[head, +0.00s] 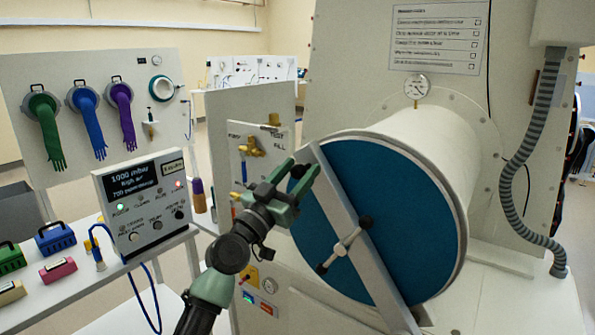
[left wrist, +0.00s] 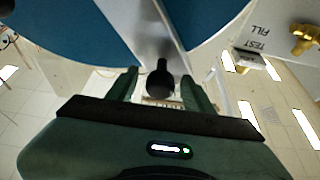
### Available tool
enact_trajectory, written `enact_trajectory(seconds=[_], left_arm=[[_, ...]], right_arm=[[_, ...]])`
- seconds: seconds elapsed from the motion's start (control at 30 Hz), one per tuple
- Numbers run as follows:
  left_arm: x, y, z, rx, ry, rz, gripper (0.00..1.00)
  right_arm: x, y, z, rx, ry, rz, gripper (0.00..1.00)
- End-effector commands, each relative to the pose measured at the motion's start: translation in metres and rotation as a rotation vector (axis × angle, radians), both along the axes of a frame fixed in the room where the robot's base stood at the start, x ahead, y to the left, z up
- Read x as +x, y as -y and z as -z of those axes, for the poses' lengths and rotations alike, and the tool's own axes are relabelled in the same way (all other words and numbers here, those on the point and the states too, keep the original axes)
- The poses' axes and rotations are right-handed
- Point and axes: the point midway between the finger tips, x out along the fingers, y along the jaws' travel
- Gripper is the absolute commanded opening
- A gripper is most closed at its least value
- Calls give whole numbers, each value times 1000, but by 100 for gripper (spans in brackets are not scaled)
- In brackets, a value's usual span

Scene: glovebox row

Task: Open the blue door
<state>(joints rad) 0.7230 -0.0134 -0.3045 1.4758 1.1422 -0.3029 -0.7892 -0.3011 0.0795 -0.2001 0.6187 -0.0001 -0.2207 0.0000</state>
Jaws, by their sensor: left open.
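The blue door (head: 370,190) is a round disc closing the end of a white cylinder. A grey bar (head: 345,215) crosses it diagonally, with a T-shaped handle with black ends (head: 343,246) at its middle. A black knob (head: 299,171) sits near the bar's upper left end. My left gripper (head: 292,176) is open at this knob. In the left wrist view, the knob (left wrist: 160,82) shows between the two green fingers; I cannot tell whether they touch it. The blue door (left wrist: 205,18) shows there behind the bar. My right gripper is not in view.
A valve panel (head: 252,150) stands just left of the door. A control box with a display (head: 145,205) stands on the white table at left, beside several coloured blocks. A ribbed hose (head: 530,140) hangs at right.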

Motion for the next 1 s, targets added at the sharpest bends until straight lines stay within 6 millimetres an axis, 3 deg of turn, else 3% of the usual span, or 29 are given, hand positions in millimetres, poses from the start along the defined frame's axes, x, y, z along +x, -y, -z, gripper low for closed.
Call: enact_trajectory(seconds=[0.13,0.3,1.0], left_arm=[[0,0,0,0,0,0,49],[0,0,1,1,-1,0,1],[0,0,1,0,-2,0,0]], right_arm=[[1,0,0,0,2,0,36],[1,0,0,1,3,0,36],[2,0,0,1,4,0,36]])
